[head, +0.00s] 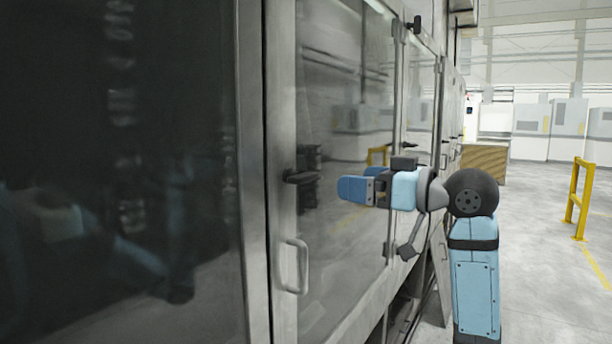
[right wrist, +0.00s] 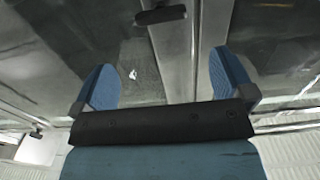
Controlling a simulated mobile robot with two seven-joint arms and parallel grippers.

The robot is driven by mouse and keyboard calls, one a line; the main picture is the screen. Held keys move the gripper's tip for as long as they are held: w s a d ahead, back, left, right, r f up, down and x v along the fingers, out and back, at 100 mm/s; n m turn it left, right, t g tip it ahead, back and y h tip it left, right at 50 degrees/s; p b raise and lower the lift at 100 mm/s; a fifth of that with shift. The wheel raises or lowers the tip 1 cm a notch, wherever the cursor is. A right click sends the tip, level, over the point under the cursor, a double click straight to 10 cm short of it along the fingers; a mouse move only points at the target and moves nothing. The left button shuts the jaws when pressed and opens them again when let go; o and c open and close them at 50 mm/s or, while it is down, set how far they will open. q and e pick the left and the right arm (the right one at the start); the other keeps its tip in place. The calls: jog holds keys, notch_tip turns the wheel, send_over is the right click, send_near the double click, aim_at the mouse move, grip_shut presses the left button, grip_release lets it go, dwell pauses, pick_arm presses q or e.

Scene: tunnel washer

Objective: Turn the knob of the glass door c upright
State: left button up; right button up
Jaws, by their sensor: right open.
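A dark knob (head: 300,177) sits on the metal frame at the left edge of a glass door (head: 340,110), above the door's metal handle (head: 297,266). The knob lies roughly level, not upright. In the right wrist view the knob (right wrist: 160,15) shows at the top, beyond the fingertips. My right gripper (head: 347,189) is in front of the glass, a little to the right of the knob and apart from it. Its two blue fingers are spread and empty, as the right wrist view also shows (right wrist: 163,75). My left gripper is not in view.
A large dark glass panel (head: 120,170) fills the left side. More doors (head: 419,100) run along the machine to the back. A yellow barrier (head: 579,199) stands on the right, with open floor (head: 540,270) around it. A wooden crate (head: 485,161) stands farther back.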

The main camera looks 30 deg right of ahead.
aim_at(311, 175)
jog(key=p+x, duration=0.2)
jog(key=x, duration=0.8)
jog(key=shift+a+r, duration=0.1)
jog(key=shift+a, duration=0.05)
jog(key=shift+x, duration=0.9)
jog(key=shift+c, duration=0.2)
jog(key=c, duration=0.8)
jog(key=shift+c, duration=0.2)
